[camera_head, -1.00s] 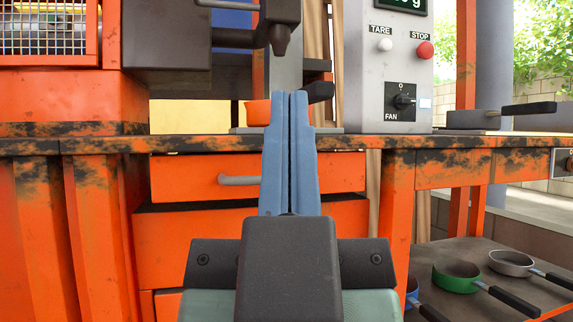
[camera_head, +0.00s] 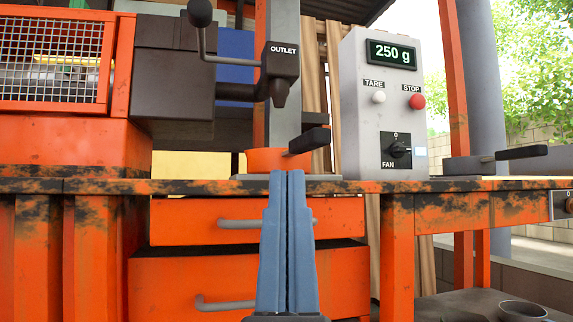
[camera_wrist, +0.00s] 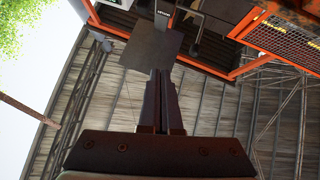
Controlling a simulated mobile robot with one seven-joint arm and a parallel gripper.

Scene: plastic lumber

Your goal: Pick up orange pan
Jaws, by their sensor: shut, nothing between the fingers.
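The orange pan (camera_head: 266,160) sits on a grey plate on the bench top, under the outlet nozzle, in the head view. Its dark handle (camera_head: 309,141) points to the right and slightly up. My gripper (camera_head: 287,174) has its two blue fingers pressed together, empty, pointing up in front of the bench edge. The fingertips overlap the plate's front edge in the picture, just below the pan. In the wrist view my gripper (camera_wrist: 160,75) also shows shut, with a square plate (camera_wrist: 152,46) beyond the tips; I cannot make out the pan there.
The black outlet (camera_head: 278,80) hangs above the pan. A grey control box (camera_head: 350,120) reading 250 g stands to the right. A dark pan (camera_head: 470,165) lies farther right on the bench. An orange mesh cage (camera_head: 55,60) is at left. Drawers with handles (camera_head: 240,222) are below the bench edge.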

